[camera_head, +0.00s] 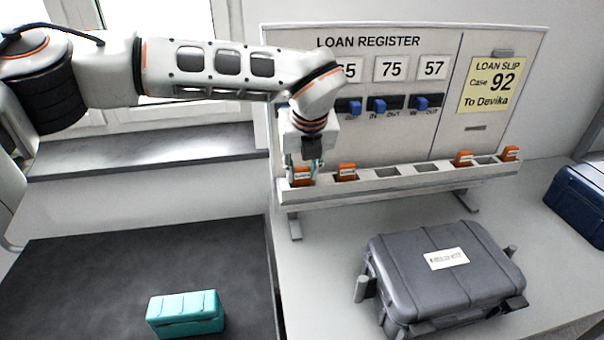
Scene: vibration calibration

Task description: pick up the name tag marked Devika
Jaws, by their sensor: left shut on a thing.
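My left gripper (305,166) points down at the left end of the tag rail (385,186). It is shut on an orange name tag (302,178), which is in or just above the leftmost slot. The lettering on this tag is too small to read. Other orange tags stand in the rail: one just to the right (347,172), one farther right (463,158) and one at the right end (510,153). Their names cannot be read either. A yellow loan slip (487,86) on the board reads "Case 92 To Devika". My right gripper is not in view.
The loan register board (400,110) stands behind the rail, with number plates and blue sliders (377,104). A grey case (440,275) lies in front of it. A teal case (185,314) sits on a dark mat (100,285), and a blue case (578,203) is at right.

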